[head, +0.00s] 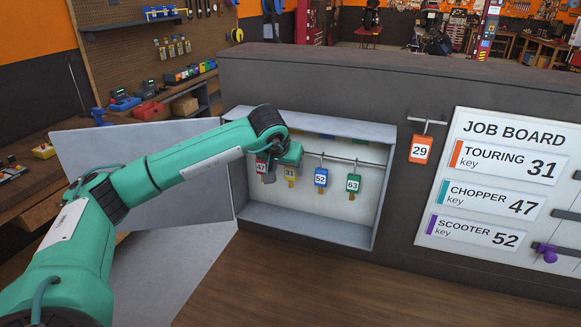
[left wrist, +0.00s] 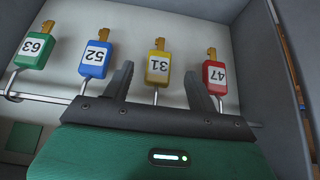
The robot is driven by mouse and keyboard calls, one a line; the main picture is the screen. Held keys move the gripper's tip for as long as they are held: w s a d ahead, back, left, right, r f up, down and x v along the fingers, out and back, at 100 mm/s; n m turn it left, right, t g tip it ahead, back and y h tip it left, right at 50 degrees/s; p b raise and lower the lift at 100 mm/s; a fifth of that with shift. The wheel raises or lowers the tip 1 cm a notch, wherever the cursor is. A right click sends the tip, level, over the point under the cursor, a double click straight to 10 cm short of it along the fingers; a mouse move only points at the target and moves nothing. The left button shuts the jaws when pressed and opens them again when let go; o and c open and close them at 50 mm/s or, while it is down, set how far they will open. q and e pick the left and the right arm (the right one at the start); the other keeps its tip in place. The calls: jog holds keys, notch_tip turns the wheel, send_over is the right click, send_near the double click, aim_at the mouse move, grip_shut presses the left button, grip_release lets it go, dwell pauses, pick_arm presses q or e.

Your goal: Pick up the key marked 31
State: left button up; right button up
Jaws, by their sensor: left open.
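The key marked 31 has a yellow tag (head: 290,174) and hangs from the rail in the open key cabinet (head: 307,231), between the red key 47 (head: 261,166) and the blue key 52 (head: 320,178). My left gripper (head: 277,170) reaches into the cabinet and partly covers the red tag in the head view. In the left wrist view the jaws of my left gripper (left wrist: 160,88) are open, with the yellow key 31 (left wrist: 158,67) between and beyond the fingertips. No contact shows. My right gripper is not in view.
A green key 63 (head: 353,184) hangs at the right of the rail. An orange key 29 (head: 420,149) hangs on a separate hook outside. The cabinet door (head: 150,172) stands open to the left. A job board (head: 500,185) is at the right.

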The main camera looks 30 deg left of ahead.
aim_at(289, 170)
pick_arm(q)
jog(key=shift+w+a+f+p, duration=0.15)
jog(key=shift+w+f+p, duration=0.25)
jog(key=shift+w+p, duration=0.25)
jog(key=shift+w+a+f+p, duration=0.1)
jog(key=shift+w+f+p, duration=0.3)
jog(key=shift+w+p, duration=0.2)
jog(key=shift+a+f, duration=0.1)
jog(key=shift+f, duration=0.4)
jog(key=shift+w, duration=0.1)
jog(key=c, duration=1)
jog(key=shift+c, duration=0.3)
